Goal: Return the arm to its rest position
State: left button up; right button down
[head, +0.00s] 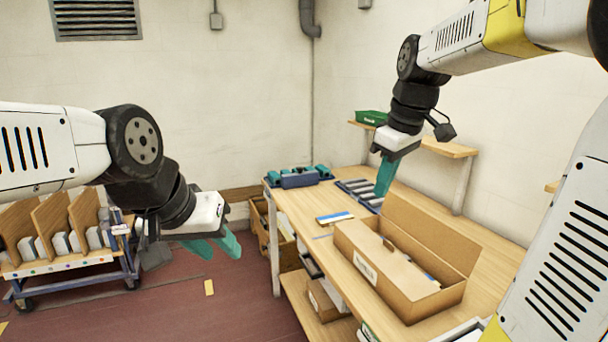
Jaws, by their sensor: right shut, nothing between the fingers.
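My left gripper (221,253) hangs at the left over the floor, clear of the workbench. Its two teal fingers show apart at the tips, with nothing between them. My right gripper (382,190) points down above the back part of the workbench. Its teal fingers are shut with nothing in them. Its tips are close to a grey slotted rack (358,190) in the picture; I cannot tell how far above it they are.
The wooden workbench (305,213) carries an open cardboard box (385,298), a blue-and-white card (335,218) and a teal-and-blue fixture (300,177). A wall shelf (448,147) holds a green bin (370,117). A blue cart (75,272) with wooden dividers stands left. Floor lies between.

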jog(key=s+a+f+m+t, duration=0.1)
jog(key=s+f+m, duration=0.1)
jog(key=s+m, duration=0.2)
jog(key=s+a+f+m+t, duration=0.1)
jog(key=s+f+m+t, duration=0.1)
jog(key=s, duration=0.8)
jog(key=shift+s+f+m+y, duration=0.3)
jog(key=shift+f+m, duration=0.45)
jog(key=shift+m, duration=0.45)
